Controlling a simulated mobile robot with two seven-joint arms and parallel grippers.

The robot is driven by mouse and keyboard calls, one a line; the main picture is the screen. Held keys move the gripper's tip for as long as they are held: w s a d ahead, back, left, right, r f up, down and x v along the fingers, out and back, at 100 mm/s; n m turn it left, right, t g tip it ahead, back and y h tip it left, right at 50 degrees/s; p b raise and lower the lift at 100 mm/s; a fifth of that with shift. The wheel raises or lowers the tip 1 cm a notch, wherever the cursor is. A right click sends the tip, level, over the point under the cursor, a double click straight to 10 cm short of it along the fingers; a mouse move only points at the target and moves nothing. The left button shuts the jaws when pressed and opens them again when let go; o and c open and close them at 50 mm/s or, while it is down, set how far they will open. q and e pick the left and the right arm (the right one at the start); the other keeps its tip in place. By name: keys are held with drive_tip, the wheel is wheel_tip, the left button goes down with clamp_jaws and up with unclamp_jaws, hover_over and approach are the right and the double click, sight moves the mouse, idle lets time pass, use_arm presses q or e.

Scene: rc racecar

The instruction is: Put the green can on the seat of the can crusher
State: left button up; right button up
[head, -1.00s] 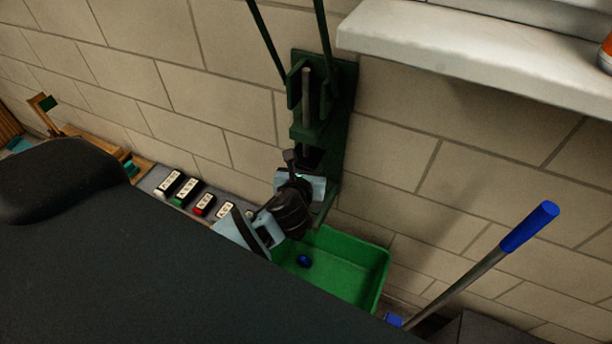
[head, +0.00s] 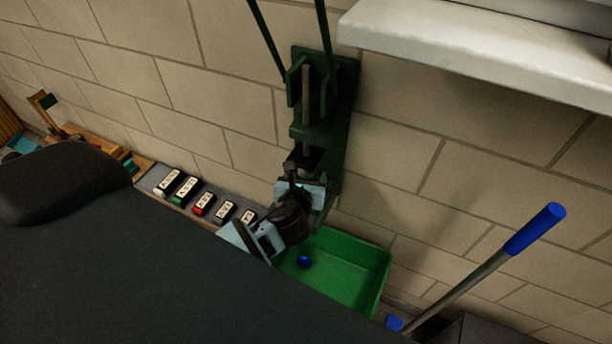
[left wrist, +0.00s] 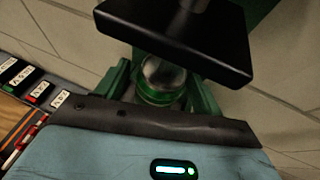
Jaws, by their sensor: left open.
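The green can crusher (head: 333,110) is fixed upright on the block wall. Its black pressing plate (left wrist: 178,38) shows large at the top of the left wrist view. The green can (left wrist: 162,82), with a silver top, stands upright below the plate, between the crusher's green side pieces. I cannot tell whether its base rests on the seat. My left gripper (head: 302,186) is at the crusher's lower end, open, with its body close in front of the can. The can and seat are hidden behind the gripper in the head view. My right gripper is out of view.
A green bin (head: 345,268) with a small blue item (head: 304,262) sits below the crusher. A blue-handled pole (head: 535,229) leans at the right. A white ledge (head: 450,45) juts out at upper right. Several labelled items (head: 203,204) line a shelf at left.

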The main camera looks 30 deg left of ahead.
use_arm(q)
drive_tip(key=shift+r, duration=0.2)
drive_tip(key=p+v, duration=0.1)
drive_tip(key=v, duration=1.1)
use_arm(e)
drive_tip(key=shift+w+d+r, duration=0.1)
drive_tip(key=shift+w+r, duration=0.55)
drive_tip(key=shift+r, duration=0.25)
